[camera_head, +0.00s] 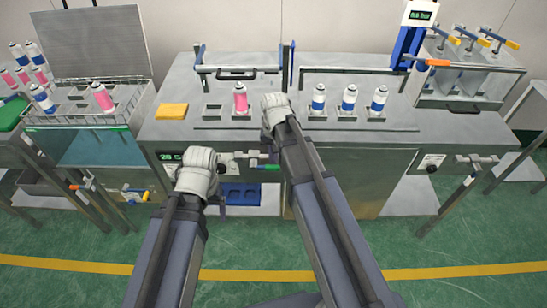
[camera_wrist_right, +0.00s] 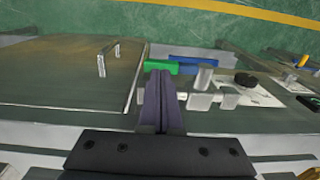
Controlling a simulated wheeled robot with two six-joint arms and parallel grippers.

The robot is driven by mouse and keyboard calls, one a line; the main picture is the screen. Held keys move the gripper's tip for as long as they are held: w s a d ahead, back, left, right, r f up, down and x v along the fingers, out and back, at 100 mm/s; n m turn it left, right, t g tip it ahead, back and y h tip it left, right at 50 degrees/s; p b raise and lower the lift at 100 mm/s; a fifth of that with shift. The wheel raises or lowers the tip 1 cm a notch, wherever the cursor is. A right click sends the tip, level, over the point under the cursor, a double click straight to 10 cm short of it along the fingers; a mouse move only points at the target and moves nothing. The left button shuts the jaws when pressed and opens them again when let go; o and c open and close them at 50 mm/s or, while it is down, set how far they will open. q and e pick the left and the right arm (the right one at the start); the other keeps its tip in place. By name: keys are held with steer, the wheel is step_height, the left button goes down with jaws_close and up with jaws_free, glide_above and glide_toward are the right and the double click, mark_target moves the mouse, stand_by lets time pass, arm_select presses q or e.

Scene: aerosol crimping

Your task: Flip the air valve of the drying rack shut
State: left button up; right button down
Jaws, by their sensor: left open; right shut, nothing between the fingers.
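A valve with a green handle (camera_head: 268,167) sits on a pipe on the front of the middle cabinet. In the right wrist view the green handle (camera_wrist_right: 160,65) lies sideways, just beyond my right gripper (camera_wrist_right: 160,75). The right fingers are shut together and empty, and their tips are close to the handle; I cannot tell if they touch it. My left gripper (camera_head: 197,172) is open in front of the same cabinet, left of the valve. Which unit is the drying rack is not clear.
A black knob (camera_wrist_right: 245,80) and metal fittings are beside the valve. A blue tray (camera_head: 240,193) lies on the shelf below. Cans, including a pink one (camera_head: 240,98), stand on the cabinet top. Other coloured valves (camera_head: 146,196) are at left and right. The green floor is clear.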

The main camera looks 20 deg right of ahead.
steer(key=shift+f+b, duration=0.3)
steer(key=shift+f, duration=0.35)
arm_select(q)
steer(key=shift+f, duration=0.65)
steer(key=shift+f, duration=0.15)
arm_select(e)
steer(key=shift+f, duration=0.1)
steer(key=shift+s+d+f+t+y+b, duration=0.2)
steer(key=shift+d+f+t+y+b, duration=0.1)
steer(key=shift+f+y+b, duration=0.5)
arm_select(q)
step_height(320, 180, down, 22)
steer(key=b, duration=2)
steer(key=shift+b, duration=0.4)
arm_select(e)
steer(key=w+a+f+t+y, duration=0.1)
steer(key=a+f+t+y, duration=0.1)
steer(key=f+y, duration=0.6)
steer(key=shift+a+f+t+y, duration=0.4)
steer(key=shift+a+y, duration=0.3)
steer(key=shift+y, duration=0.4)
arm_select(q)
steer(key=shift+f, duration=0.1)
arm_select(e)
steer(key=shift+a, duration=0.1)
